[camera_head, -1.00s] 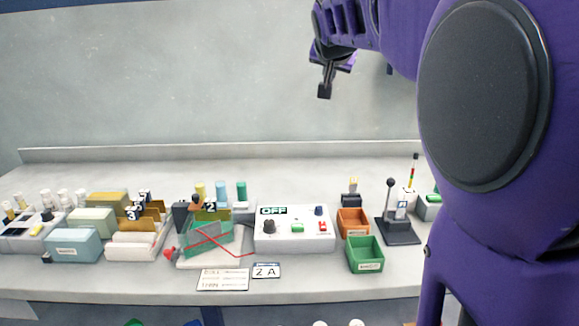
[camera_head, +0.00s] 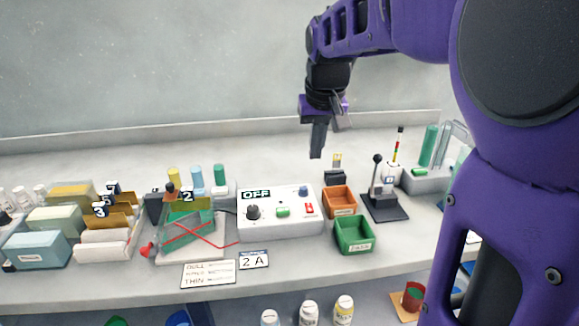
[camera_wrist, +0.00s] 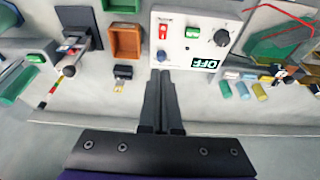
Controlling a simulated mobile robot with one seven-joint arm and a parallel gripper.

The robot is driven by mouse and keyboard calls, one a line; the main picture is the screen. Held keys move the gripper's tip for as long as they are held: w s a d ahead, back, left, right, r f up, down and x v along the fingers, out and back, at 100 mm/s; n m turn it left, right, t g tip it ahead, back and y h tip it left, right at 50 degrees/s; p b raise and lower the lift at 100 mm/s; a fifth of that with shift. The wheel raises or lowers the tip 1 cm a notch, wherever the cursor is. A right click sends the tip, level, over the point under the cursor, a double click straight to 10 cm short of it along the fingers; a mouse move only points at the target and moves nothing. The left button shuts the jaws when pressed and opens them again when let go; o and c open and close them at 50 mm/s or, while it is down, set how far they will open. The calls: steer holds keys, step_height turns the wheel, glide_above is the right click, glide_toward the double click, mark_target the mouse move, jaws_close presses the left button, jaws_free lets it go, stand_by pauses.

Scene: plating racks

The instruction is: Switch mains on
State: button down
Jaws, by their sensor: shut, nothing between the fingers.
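A white control box (camera_head: 281,225) stands on the bench, with a display reading OFF (camera_head: 256,195), a black knob (camera_head: 253,212), a green button (camera_head: 283,211), a blue knob (camera_head: 303,191) and a red switch (camera_head: 309,208). In the wrist view the box (camera_wrist: 200,78) appears upside down at the top, with the red switch (camera_wrist: 163,32) at its left and the OFF display (camera_wrist: 205,63) at its lower edge. My gripper (camera_head: 317,155) is shut and empty, pointing down above and behind the box. Its fingers also show in the wrist view (camera_wrist: 162,75).
An orange bin (camera_head: 340,202) and a green bin (camera_head: 354,235) stand right of the box. A black lever stand (camera_head: 384,208) is farther right. A green tank with red wires (camera_head: 186,236) is left. Cards (camera_head: 208,274) lie in front.

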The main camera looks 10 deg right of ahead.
steer(key=shift+s+f, duration=0.2)
steer(key=shift+f, duration=0.1)
steer(key=b, duration=0.3)
glide_toward(309, 203)
steer(key=x, duration=0.5)
steer(key=shift+w+f, duration=0.15)
steer(key=shift+f, duration=0.6)
steer(key=shift+r+p, duration=0.1)
steer(key=shift+p, duration=0.2)
